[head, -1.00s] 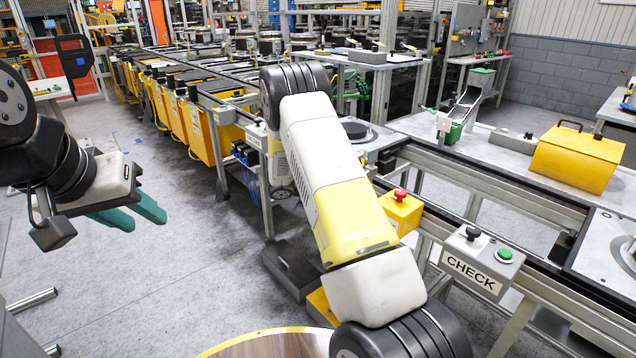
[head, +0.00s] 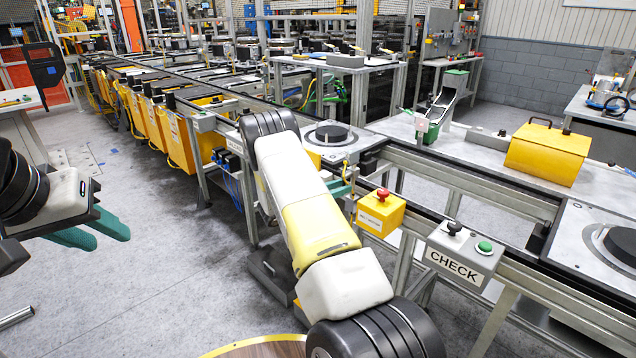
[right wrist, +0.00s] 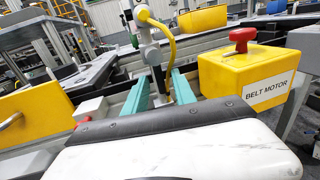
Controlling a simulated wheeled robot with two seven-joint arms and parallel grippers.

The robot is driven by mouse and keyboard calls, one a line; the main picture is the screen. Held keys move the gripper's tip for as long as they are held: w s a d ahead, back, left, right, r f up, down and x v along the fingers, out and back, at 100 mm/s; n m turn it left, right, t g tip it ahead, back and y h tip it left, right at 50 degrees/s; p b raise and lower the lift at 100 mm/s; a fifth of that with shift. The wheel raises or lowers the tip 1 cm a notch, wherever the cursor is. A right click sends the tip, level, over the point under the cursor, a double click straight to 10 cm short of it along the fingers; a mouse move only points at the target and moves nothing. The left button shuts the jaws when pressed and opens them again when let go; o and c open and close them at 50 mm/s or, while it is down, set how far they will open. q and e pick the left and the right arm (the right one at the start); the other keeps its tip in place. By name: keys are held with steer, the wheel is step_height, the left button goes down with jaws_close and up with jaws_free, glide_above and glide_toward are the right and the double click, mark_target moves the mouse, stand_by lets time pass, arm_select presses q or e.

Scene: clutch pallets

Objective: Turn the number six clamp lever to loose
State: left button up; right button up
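I cannot pick out a clamp lever marked six in either view. A pallet with a black disc (head: 332,133) sits on the conveyor just beyond my right forearm, and another pallet (head: 575,235) is at the right edge. My right gripper (right wrist: 160,82) has its two teal fingers apart, beside the yellow belt motor box. Between and beyond the fingers, the right wrist view shows a grey post (right wrist: 152,55) with a curved yellow bar (right wrist: 172,50); contact cannot be told. My left gripper (head: 115,228) is open and empty over the floor at the left.
The grey CHECK box (head: 462,255) is further right on the conveyor's front rail. A yellow hooded box (head: 548,152) stands on the bench behind. Floor at left is clear.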

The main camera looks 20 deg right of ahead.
steer(key=shift+d, duration=0.1)
steer(key=shift+c, duration=0.4)
jaws_close()
steer(key=shift+s+n, duration=0.1)
steer(key=shift+n, duration=0.3)
steer(key=shift+s+d+r+n+t+h, duration=0.2)
steer(key=shift+s+r+n+t, duration=0.35)
steer(key=shift+n, duration=2.3)
steer(key=shift+s+d+r+n+t+h, duration=0.25)
steer(key=shift+s+n+t, duration=0.4)
steer(key=shift+n, duration=2.15)
steer(key=shift+s+d+r+n+t+h, duration=0.2)
steer(key=shift+s+r+n+t, duration=0.4)
steer(key=shift+n, duration=2.25)
steer(key=shift+w, duration=0.15)
steer(key=shift+f, duration=0.1)
